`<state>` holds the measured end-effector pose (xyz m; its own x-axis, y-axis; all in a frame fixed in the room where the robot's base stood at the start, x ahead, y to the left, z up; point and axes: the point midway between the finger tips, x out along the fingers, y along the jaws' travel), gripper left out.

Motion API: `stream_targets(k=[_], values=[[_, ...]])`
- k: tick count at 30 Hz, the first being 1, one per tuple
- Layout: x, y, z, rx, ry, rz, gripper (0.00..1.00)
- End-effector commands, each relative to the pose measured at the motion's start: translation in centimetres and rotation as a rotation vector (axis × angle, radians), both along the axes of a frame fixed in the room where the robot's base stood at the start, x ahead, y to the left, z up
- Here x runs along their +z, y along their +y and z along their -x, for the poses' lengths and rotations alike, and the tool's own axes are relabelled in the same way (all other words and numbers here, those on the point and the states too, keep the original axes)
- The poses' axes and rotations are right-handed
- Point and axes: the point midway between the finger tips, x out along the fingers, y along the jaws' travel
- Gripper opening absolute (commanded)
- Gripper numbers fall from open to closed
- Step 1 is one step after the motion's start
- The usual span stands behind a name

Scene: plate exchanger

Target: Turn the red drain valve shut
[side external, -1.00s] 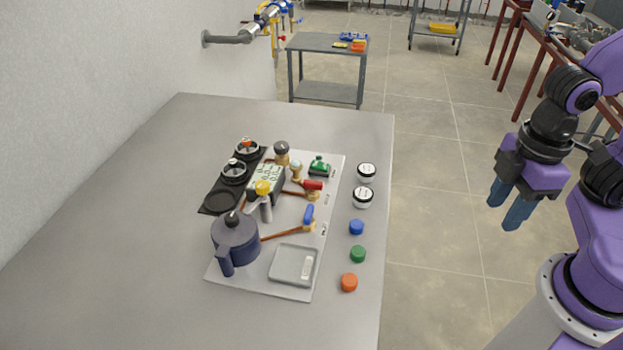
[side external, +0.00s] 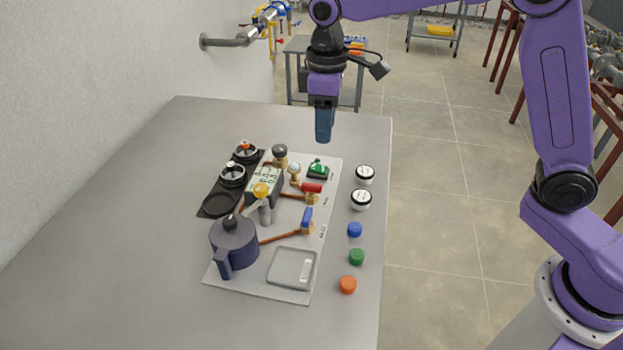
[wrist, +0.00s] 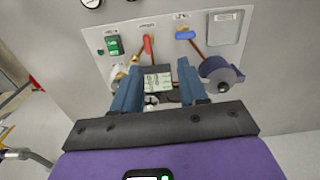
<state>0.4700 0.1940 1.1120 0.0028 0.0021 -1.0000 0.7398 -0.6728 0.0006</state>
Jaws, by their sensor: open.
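The red drain valve handle (side external: 312,187) sits on the right part of the pale panel (side external: 283,282), on a brass body at the end of a copper pipe. In the wrist view the red handle (wrist: 148,44) shows beyond my fingertips, near the panel's far edge. My gripper (side external: 324,138) hangs with its fingers pointing down, above the back right of the table and well above the panel. In the wrist view its two blue fingers (wrist: 157,75) are apart with nothing held between them. The red handle is not touched.
A blue-handled valve (side external: 307,220) is in front of the red one, and a green unit (side external: 318,168) behind it. A dark pot-like unit (side external: 234,246) stands front left. Gauges and coloured caps (side external: 355,230) line the right side. The table's left is clear.

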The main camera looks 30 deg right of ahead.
Motion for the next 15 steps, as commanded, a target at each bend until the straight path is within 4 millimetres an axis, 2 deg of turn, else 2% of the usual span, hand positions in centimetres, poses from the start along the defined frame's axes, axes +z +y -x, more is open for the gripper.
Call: stream_targets(k=[1,3,6,11,15], values=[[-0.2,0.1,-1.4,-0.014,0.001,0.001,0.43],[-0.4,0.1,-2.7,-0.027,0.003,0.001,0.43],[-0.5,0.0,-4.1,-0.038,0.004,0.002,0.43],[-0.8,-0.1,-4.8,-0.047,0.004,0.003,0.43],[-2.1,-0.1,-4.8,-0.047,0.006,0.004,0.43]])
